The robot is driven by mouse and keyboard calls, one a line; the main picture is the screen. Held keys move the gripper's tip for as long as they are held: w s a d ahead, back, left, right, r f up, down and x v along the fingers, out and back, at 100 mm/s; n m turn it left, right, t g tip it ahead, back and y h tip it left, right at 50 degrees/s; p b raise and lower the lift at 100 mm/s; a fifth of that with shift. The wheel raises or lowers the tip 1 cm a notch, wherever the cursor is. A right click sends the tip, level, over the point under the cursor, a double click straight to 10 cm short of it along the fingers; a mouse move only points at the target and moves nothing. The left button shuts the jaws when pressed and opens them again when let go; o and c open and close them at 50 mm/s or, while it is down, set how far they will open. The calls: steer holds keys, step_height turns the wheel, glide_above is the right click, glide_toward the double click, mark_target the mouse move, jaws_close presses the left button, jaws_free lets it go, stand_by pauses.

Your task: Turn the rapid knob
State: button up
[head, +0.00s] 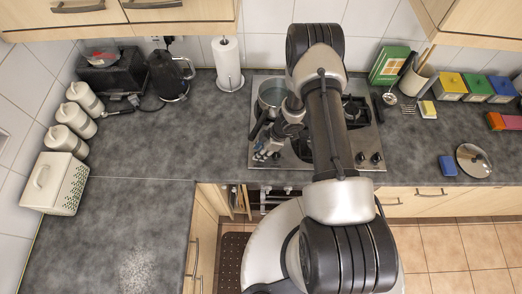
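The hob (257,147) is set into the grey worktop in the middle of the head view. Two dark knobs show at its front right: one knob (361,159) and another knob (376,157). Which of them is the rapid knob, I cannot tell. My arm crosses over the hob and hides much of its middle, where other knobs may sit. My gripper (264,154) is at the hob's front left edge, pointing down. Its fingers are small in the view; I cannot tell whether they are open or touching anything.
A pot (271,94) stands on the hob's back left, its dark handle (259,126) pointing forward near my gripper. A kettle (170,75) and paper roll (227,62) stand left. A utensil pot (413,78) and glass lid (473,158) are right. The left worktop is mostly clear.

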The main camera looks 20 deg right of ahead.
steer(key=shift+r, duration=0.1)
steer(key=v, duration=1.2)
steer(key=w+d+r+m+t+h+b, duration=0.3)
steer(key=w+d+r+t+h+b, duration=0.15)
steer(key=w+r+b, duration=0.35)
steer(key=s+d+r+m+h+b, duration=0.2)
steer(key=s+r+m+b, duration=0.1)
steer(key=r+b, duration=0.15)
steer(key=s+d+r+m+h+b, duration=0.2)
steer(key=r+m+b, duration=0.1)
steer(key=r, duration=0.3)
steer(key=s+a+f+m+y+b, duration=0.1)
steer(key=s+a+b, duration=0.2)
steer(key=s, duration=0.5)
steer(key=s+a+f+m+g+y+b, duration=0.1)
steer(key=s+a+f+m+b, duration=0.1)
steer(key=s+a+b, duration=0.2)
steer(key=s+a+f+m+y+b, duration=0.2)
steer(key=s+a+b, duration=0.2)
steer(key=s, duration=0.7)
steer(key=shift+s+a, duration=0.4)
steer(key=shift+a, duration=0.8)
